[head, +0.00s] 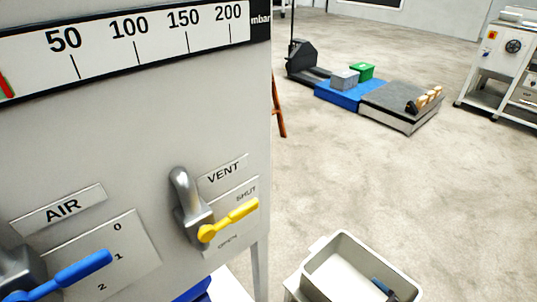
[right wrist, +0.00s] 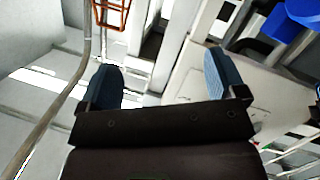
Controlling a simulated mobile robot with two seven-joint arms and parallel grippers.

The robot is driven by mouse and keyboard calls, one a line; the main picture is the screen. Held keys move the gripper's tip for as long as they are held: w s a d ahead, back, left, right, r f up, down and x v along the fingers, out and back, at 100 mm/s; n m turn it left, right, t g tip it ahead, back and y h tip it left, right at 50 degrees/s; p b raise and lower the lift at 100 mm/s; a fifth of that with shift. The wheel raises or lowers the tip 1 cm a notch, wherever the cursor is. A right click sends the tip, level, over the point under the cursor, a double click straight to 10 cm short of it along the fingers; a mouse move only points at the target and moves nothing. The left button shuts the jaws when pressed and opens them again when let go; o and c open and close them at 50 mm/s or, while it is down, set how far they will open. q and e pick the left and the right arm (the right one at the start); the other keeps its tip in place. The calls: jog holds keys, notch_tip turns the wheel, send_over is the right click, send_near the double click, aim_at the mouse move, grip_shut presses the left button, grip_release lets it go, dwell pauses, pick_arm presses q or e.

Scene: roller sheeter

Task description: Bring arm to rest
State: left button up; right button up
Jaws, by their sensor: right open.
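My right gripper (right wrist: 161,70) shows in the right wrist view with its two blue-grey fingers spread wide apart. Nothing is between the fingers except background: pale frame parts and floor. My left gripper is not in either view. In the head view a grey machine panel fills the left side. It carries a yellow VENT lever (head: 230,220) pointing up and right, on the SHUT side, and a blue AIR lever (head: 75,272) pointing near the 1 mark. No gripper touches either lever in the head view.
A mbar gauge scale (head: 130,45) tops the panel. A pale open bin (head: 330,252) at bottom centre holds a dark blue item (head: 382,288), partly cut off. A low blue platform (head: 345,94) and a dark pallet (head: 395,105) stand farther back. The floor between is clear.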

pick_arm(q)
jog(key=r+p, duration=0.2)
jog(key=p, duration=0.1)
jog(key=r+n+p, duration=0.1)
jog(key=p, duration=0.1)
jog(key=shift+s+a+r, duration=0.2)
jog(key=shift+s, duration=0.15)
pick_arm(e)
jog(key=s+d+r+m+g+h, duration=0.1)
jog(key=s+r+m+h, duration=0.1)
jog(key=s+m+h, duration=0.2)
jog(key=s+d+r+m+g+h, duration=0.1)
jog(key=s+d+r+m+h, duration=0.1)
jog(key=s+m, duration=0.4)
jog(key=s+r+h, duration=0.1)
jog(key=s, duration=0.3)
jog(key=shift+s+d+g+h, duration=0.2)
jog(key=shift+s+g+h, duration=0.15)
jog(key=shift+g+h, duration=0.05)
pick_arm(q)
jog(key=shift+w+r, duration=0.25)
